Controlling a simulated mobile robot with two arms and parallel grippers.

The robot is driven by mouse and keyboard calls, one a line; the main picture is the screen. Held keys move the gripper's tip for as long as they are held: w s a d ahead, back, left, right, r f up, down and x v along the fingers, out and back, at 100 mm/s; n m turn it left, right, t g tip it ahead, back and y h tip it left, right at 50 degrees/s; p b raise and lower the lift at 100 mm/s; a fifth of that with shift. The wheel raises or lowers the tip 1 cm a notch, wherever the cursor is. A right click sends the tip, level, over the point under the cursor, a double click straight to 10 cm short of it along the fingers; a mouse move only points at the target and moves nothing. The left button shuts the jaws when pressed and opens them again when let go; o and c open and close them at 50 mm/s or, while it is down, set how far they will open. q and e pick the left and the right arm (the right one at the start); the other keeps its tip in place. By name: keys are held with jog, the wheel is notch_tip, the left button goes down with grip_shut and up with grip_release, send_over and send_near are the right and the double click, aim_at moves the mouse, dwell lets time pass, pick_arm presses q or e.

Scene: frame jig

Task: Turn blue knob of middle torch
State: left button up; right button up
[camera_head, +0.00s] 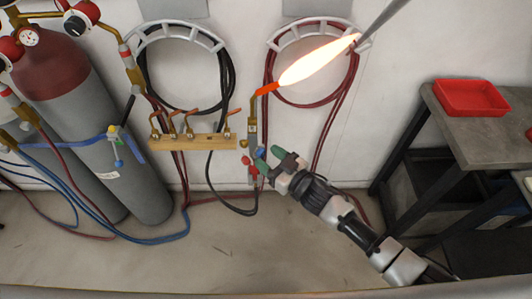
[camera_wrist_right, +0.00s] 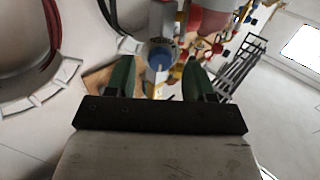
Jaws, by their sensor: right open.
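A lit brass torch (camera_head: 252,130) stands upright at the right end of a wooden rack, with a large orange-white flame (camera_head: 318,66) slanting up and right from its tip. Its blue knob (camera_head: 261,153) is low on the torch, with a red knob (camera_head: 252,173) below it. My right gripper (camera_head: 270,160) comes in from the lower right, its green fingers open at the blue knob. In the wrist view the blue knob (camera_wrist_right: 160,58) shows between and beyond the open fingertips (camera_wrist_right: 159,75); contact cannot be told. My left gripper is out of view.
The wooden rack (camera_head: 195,142) holds several brass nozzles. Gas cylinders (camera_head: 140,165) with hoses stand left. Coiled hoses hang on the wall behind. A table (camera_head: 490,130) with a red tray (camera_head: 470,113) stands right. A grey rod (camera_head: 385,17) reaches the flame's far end.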

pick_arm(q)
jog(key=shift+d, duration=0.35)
pick_arm(e)
jog(key=shift+w+a, duration=0.5)
jog(key=shift+a, duration=0.05)
jog(key=c, duration=0.9)
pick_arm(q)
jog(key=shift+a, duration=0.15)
pick_arm(e)
jog(key=shift+n, duration=0.4)
jog(key=n, duration=0.4)
jog(key=shift+f+b, duration=0.1)
jog(key=shift+b, duration=0.2)
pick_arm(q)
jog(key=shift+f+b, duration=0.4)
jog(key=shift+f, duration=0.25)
pick_arm(e)
jog(key=n, duration=0.4)
jog(key=shift+s+n, duration=0.1)
jog(key=shift+n, duration=0.3)
